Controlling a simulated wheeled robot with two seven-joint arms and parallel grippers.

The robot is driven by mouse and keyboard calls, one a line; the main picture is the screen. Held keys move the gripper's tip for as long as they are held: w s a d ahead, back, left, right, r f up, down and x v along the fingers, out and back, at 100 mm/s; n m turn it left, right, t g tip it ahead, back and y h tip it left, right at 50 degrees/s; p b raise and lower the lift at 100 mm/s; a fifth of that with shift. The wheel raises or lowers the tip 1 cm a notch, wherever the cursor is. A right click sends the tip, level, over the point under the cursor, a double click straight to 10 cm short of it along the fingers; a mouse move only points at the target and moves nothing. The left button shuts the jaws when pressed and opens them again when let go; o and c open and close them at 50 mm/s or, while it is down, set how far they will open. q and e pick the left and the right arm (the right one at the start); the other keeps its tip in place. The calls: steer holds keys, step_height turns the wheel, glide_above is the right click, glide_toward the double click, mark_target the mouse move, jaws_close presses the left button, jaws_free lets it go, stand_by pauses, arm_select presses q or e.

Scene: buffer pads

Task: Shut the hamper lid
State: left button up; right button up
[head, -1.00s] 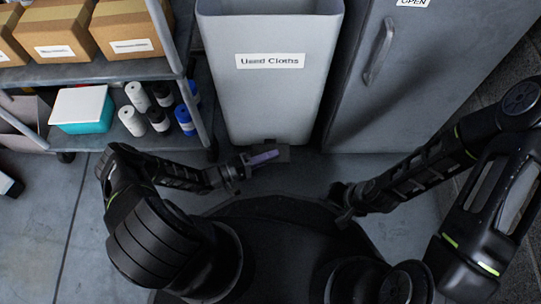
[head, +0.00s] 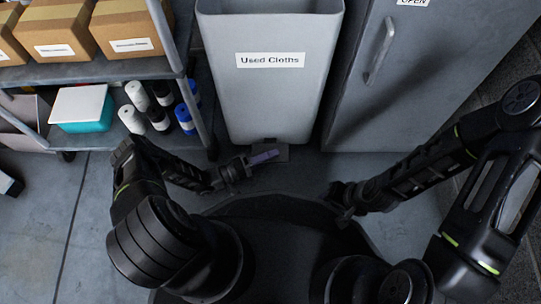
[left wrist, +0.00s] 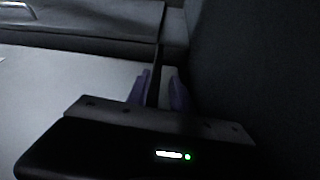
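The hamper (head: 270,95) is a tall grey bin with a "Used Cloths" label, upright against the cabinet's left side.
A metal shelf (head: 120,68) with cardboard boxes (head: 126,26), rolls and a teal box (head: 83,109) stands left of the hamper. A grey cabinet (head: 425,70) stands close on the right. Bare floor (head: 110,215) lies at lower left.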

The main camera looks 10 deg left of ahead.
arm_select(q)
steer(key=shift+o, duration=0.4)
steer(key=v, duration=0.8)
steer(key=shift+f+p, duration=0.1)
steer(key=shift+p, duration=0.2)
